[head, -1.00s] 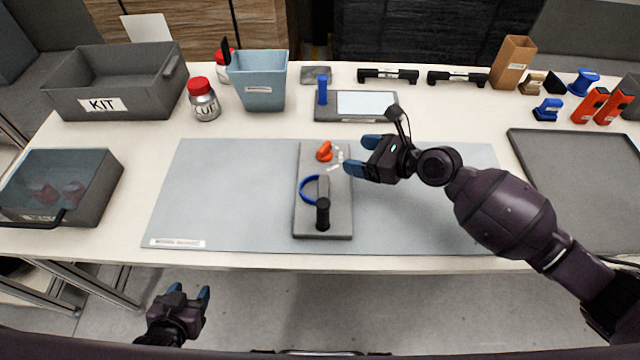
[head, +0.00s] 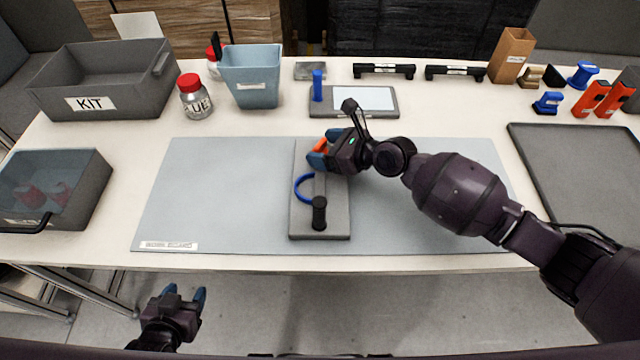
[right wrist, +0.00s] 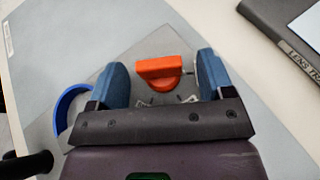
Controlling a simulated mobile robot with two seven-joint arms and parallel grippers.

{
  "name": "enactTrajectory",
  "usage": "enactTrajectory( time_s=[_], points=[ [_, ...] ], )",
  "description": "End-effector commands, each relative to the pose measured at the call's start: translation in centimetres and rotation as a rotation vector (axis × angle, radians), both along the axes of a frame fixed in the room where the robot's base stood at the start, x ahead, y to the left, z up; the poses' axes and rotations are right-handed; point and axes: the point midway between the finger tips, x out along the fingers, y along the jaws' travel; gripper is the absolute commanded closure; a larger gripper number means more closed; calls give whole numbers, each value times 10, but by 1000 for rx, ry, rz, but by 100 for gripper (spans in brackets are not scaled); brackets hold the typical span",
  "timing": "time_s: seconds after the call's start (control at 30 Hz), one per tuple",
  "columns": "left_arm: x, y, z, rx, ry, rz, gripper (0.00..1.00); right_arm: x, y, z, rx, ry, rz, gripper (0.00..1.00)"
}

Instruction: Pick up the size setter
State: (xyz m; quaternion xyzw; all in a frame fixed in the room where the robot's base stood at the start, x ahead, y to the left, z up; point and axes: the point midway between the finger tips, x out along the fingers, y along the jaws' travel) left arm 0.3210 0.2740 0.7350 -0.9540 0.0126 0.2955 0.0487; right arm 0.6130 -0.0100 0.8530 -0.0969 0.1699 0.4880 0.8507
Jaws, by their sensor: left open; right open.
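The size setter, which I take to be the small orange-red piece (head: 320,146), sits at the far end of a grey board (head: 332,222). In the right wrist view the orange piece (right wrist: 160,72) lies between the two blue fingers of my right gripper (right wrist: 163,80), with gaps on both sides. In the head view my right gripper (head: 325,147) is open over the board's far end and partly hides the piece. My left gripper (head: 185,292) is open and empty, in front of the table's near edge.
A blue ring (head: 299,188) and a black knob (head: 319,212) are on the same board, nearer me. A grey mat (head: 210,200) lies under it. A tablet-like device (head: 385,112) lies behind. A blue bin (head: 252,95) and a red-capped jar (head: 196,105) stand at back left.

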Motion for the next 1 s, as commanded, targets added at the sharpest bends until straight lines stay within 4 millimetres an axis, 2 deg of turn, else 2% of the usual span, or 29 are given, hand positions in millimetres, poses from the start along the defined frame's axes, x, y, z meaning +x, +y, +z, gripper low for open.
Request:
enactTrajectory(
  time_s=[0.07, 0.1, 0.5, 0.77, 1.0],
  points=[
    [0, 0, 0, 0, 1, 0, 46, 0, 0, 1, 1, -1, 0, 26],
    [0, 0, 0, 0, 1, 0, 46, 0, 0, 1, 0, -1, 0, 29],
    [-1, 0, -2, 0, 5, 0, 46, 0, 0, 1, 2, -1, 0, 90],
    [0, 0, 1, 1, 2, 1, 46, 0, 0, 6, 2, -2, 0, 90],
    [4, 0, 18, -2, -17, 4, 46, 0, 1, 45, 4, -9, 0, 90]
  ],
)
